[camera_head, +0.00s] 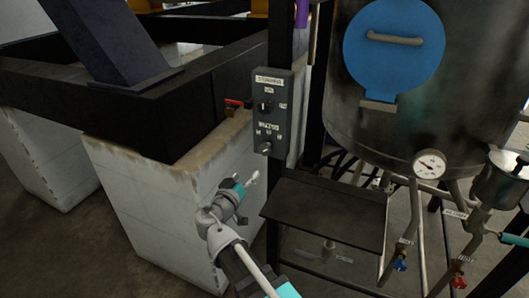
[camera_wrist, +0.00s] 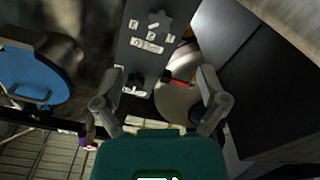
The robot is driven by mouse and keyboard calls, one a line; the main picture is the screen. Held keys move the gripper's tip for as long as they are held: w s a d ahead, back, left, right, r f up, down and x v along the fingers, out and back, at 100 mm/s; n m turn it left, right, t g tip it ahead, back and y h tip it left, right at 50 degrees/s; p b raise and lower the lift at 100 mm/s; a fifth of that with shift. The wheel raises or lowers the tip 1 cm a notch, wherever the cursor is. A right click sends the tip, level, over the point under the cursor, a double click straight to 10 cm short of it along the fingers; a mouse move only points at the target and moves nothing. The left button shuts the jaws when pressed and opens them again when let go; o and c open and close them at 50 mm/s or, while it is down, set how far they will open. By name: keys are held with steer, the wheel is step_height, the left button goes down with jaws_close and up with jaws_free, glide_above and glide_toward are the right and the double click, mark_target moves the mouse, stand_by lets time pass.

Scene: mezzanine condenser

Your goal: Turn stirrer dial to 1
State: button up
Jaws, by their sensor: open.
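The dark grey control panel (camera_head: 283,128) with a STIRRER label stands upright on a dark post in the head view. It has a black knob (camera_head: 266,105) in its upper part and a lower dial (camera_head: 265,148) under several small white labels. I cannot read where either points. In the wrist view the panel appears upside down, with the lower dial (camera_wrist: 158,20) at the top and the black knob (camera_wrist: 135,80) lower down. My gripper (camera_head: 246,182) is open and empty, below and left of the panel, apart from it.
A metal tank (camera_head: 350,115) with a blue disc (camera_head: 394,50) stands to the right, with a gauge (camera_head: 429,164) and pipes below. A dark shelf (camera_head: 325,211) juts out under the panel. A white block (camera_head: 165,190) under black beams stands left. A red-handled valve (camera_head: 234,103) is beside the panel.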

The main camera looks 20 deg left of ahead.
mark_target(264, 152)
steer(key=w, duration=0.9)
steer(key=w+d, duration=0.1)
steer(key=w, duration=0.3)
steer(key=shift+w, duration=0.4)
